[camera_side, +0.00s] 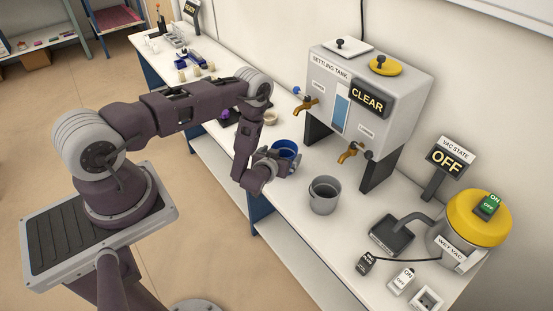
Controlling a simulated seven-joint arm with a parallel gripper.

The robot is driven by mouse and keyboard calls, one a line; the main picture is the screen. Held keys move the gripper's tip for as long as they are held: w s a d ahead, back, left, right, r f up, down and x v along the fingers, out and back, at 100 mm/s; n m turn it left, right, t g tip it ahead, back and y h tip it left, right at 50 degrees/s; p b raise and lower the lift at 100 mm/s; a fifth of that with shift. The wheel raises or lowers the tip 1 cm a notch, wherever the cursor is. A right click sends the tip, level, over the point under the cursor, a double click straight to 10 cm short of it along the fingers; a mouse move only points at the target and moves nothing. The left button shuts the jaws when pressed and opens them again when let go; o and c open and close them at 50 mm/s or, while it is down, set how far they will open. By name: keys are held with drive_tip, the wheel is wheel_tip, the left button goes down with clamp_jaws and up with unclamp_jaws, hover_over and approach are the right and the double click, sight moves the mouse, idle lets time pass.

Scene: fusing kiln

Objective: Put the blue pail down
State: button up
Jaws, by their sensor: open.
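The blue pail (286,147) is on the white bench, below and in front of the settling tank's left tap. Its rim and upper wall show; my gripper and wrist hide its lower part. My gripper (284,162) is open, right at the near side of the pail. From this view I cannot tell whether the fingers touch the pail or stand around part of it.
A grey pail (323,195) stands to the right of the blue one. The settling tank (365,95), marked CLEAR, has two brass taps. A wet vac (468,225) and its OFF sign (450,159) are at right. Small items crowd the bench's far left.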

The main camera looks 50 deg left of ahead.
drive_tip(key=v, duration=0.7)
drive_tip(key=w+d+r+h, duration=0.35)
drive_tip(key=w+r, duration=0.55)
drive_tip(key=r, duration=0.5)
drive_tip(key=s+d+r+m+g+h, duration=0.1)
drive_tip(key=s+d+r, duration=0.25)
drive_tip(key=r, duration=0.55)
drive_tip(key=s+d+r+m+g+h, duration=0.15)
drive_tip(key=d+r, duration=0.25)
drive_tip(key=r, duration=0.5)
drive_tip(key=s+d+r+m+h, duration=0.1)
drive_tip(key=s+d+r, duration=0.1)
drive_tip(key=s+r, duration=0.3)
drive_tip(key=s+d+r+m, duration=0.1)
drive_tip(key=s+r, duration=0.2)
drive_tip(key=s, duration=0.5)
drive_tip(key=s+r+m+g, duration=0.1)
drive_tip(key=s+m+g, duration=0.1)
drive_tip(key=s, duration=1.5)
drive_tip(key=shift+r, duration=0.2)
